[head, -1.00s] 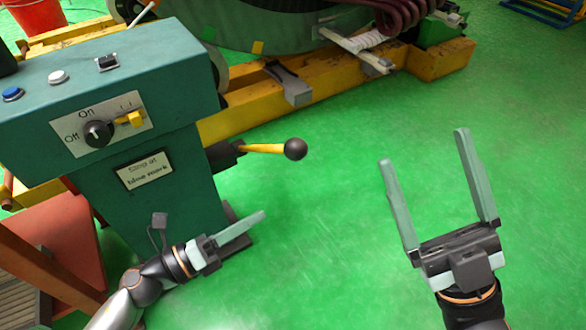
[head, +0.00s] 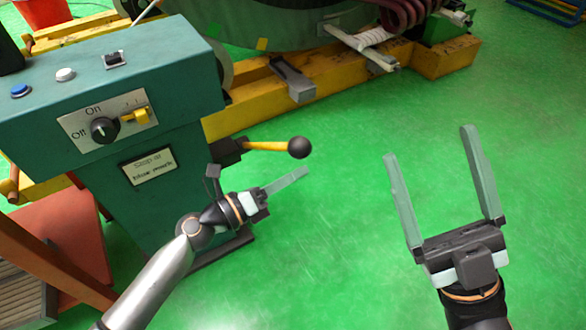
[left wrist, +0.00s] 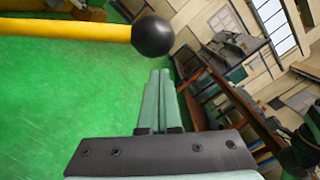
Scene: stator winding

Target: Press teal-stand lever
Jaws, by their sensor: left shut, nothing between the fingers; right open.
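The teal stand (head: 120,90) is at the left in the head view. Its lever (head: 268,146) is a yellow rod sticking out to the right, ending in a black ball knob (head: 299,147). My left gripper (head: 303,171) is shut and empty, just below the lever and apart from the knob in the head view. In the left wrist view the yellow lever (left wrist: 65,29) and its black knob (left wrist: 152,37) lie beyond my shut fingertips (left wrist: 160,75). My right gripper (head: 428,142) is open and empty at the right, over the green floor.
The stand's front has a black rotary knob (head: 103,130), a yellow switch (head: 136,116) and a label plate (head: 148,166). A yellow beam frame (head: 240,105) runs behind. A red-brown seat-like panel (head: 65,235) is at lower left. Green floor (head: 340,235) is clear between my grippers.

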